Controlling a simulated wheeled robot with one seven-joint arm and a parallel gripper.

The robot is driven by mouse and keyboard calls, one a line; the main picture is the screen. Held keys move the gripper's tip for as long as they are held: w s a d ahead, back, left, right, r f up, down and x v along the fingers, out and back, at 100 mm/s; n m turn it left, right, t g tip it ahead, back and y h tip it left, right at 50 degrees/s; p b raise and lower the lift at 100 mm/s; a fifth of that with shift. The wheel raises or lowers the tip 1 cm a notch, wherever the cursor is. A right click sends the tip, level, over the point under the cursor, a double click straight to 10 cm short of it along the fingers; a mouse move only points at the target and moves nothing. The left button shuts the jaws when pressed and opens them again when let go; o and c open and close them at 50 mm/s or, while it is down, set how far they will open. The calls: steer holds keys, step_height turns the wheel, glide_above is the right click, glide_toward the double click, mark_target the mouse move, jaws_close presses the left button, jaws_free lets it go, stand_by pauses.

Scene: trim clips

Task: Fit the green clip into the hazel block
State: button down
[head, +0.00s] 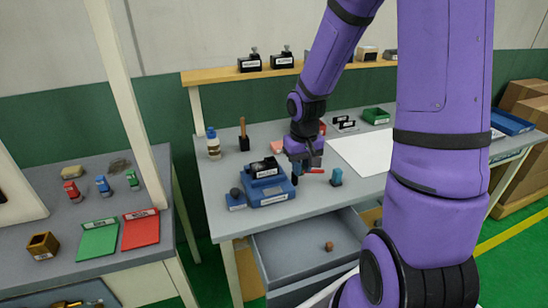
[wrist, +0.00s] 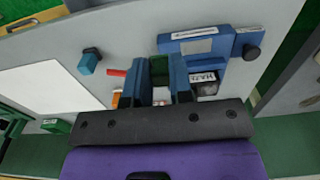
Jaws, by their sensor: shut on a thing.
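In the wrist view, my gripper (wrist: 161,82) is shut on a dark green piece, the green clip (wrist: 159,65), between its two blue fingers. In the head view, my gripper (head: 304,167) hangs above the bench, just right of the blue fixture, and the clip cannot be made out there. A black block with a white label, which looks like the hazel block (head: 265,170), sits on the blue fixture (head: 272,193). The block also shows in the wrist view (wrist: 204,84), partly hidden by my gripper, to the right of the fingers. The clip and block appear apart.
A small blue piece with a dark knob (head: 236,200) stands left of the fixture. A teal block (head: 336,178) and a red piece (head: 314,171) are right of my gripper. An open drawer (head: 300,250) juts out below. A white sheet (head: 365,150) covers the bench's right part.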

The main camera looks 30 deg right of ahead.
glide_above(272, 165)
steer(key=shift+w+d+f, duration=0.15)
steer(key=shift+w+f, duration=0.25)
steer(key=shift+f, duration=2.1)
steer(key=shift+f, duration=0.2)
steer(key=c, duration=1)
jaws_free()
steer(key=shift+r, duration=0.1)
